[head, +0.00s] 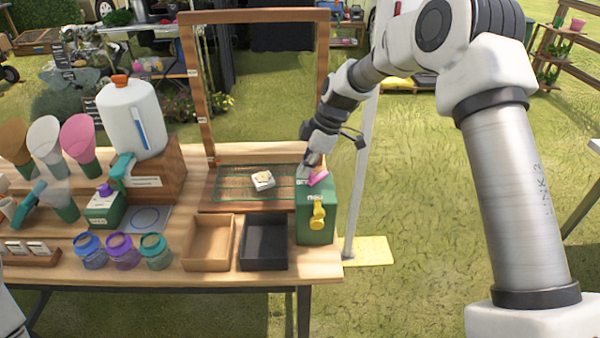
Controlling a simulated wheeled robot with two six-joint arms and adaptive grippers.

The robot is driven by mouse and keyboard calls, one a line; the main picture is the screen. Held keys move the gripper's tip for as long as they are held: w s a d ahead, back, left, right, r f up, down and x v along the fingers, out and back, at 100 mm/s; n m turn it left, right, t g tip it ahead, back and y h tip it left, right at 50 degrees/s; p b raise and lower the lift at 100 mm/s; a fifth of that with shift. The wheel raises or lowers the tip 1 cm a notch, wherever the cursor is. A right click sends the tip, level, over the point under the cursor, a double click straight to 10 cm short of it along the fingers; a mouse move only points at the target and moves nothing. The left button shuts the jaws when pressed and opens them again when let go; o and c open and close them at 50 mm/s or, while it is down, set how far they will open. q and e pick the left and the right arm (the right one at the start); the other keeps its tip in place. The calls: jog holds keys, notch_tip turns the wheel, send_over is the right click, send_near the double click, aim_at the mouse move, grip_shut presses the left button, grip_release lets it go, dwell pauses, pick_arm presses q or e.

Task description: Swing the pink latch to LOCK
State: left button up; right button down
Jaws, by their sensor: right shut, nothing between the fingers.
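The pink latch (319,179) sits on top of the green box (315,228) at the right end of the wooden table. It lies slanted, its right end higher. A small white label is beside its left end, too small to read. My right gripper (305,174) is shut and empty, pointing down at the left end of the latch. It is very close to the latch; I cannot tell whether it touches. The fingertips are small and partly merge with the label. My left gripper is not in view.
A yellow handle (318,214) is on the green box's front. A wooden frame (190,90) rises behind. A white item (263,180) lies on the green grid left of the gripper. A brown tray (208,243) and a black tray (263,243) stand in front.

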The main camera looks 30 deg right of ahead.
jog(key=shift+s+d+n, duration=0.1)
jog(key=shift+s+n, duration=0.3)
jog(key=shift+n, duration=0.2)
jog(key=shift+w+d+r, duration=0.1)
jog(key=shift+w+d, duration=0.1)
jog(key=shift+w, duration=0.15)
jog(key=shift+w+d, duration=0.3)
jog(key=shift+w, duration=0.05)
jog(key=shift+a, duration=0.1)
